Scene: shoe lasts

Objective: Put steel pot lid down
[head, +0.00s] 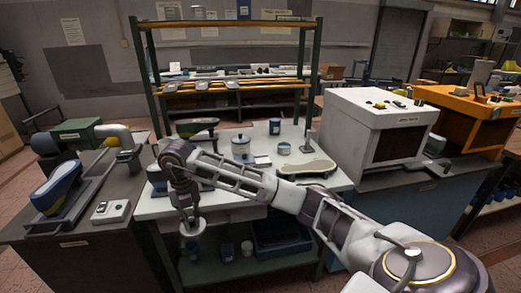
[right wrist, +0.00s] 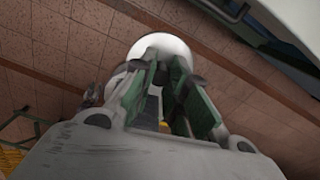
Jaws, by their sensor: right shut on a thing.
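My right gripper (head: 188,214) points down just in front of the white table's front edge (head: 222,203). It is shut on the steel pot lid (head: 193,229), a small pale round piece below the fingers. In the right wrist view the lid (right wrist: 166,44) shows as a bright disc beyond the green fingers (right wrist: 165,85), which cover part of it. The lid is off the tabletop, in front of it, with the lower shelf behind it in the picture. A pale pot with a blue band (head: 240,148) stands on the table. My left gripper is not in view.
On the table are a blue can (head: 274,127), a small cup (head: 283,149), a beige sole-shaped piece (head: 307,168) and a dark green last (head: 197,125). The lower shelf holds jars (head: 227,251) and a dark blue crate (head: 283,238). A white machine (head: 375,125) stands right.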

